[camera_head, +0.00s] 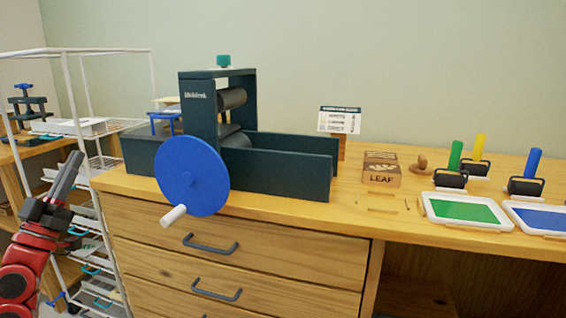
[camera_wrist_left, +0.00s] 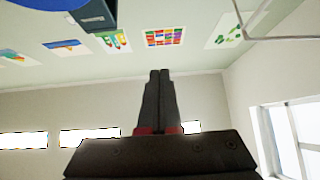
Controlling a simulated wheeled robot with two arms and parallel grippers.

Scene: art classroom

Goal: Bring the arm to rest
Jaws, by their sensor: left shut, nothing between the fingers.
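My left gripper (camera_head: 72,168) is at the left of the head view, its dark fingers pointing up. It is left of the wooden cabinet and in front of the white wire rack. Its fingers are shut with nothing between them. In the left wrist view the closed fingers (camera_wrist_left: 160,88) stand upright in the middle, against the wall and ceiling area. My right gripper does not show in either view.
A dark printing press (camera_head: 290,178) with a blue wheel (camera_head: 191,178) and white handle stands on the wooden cabinet (camera_head: 150,222). The wheel overhangs the front edge. A white wire rack (camera_head: 107,162) is close behind my arm. Ink trays (camera_head: 466,226) and rollers are at right.

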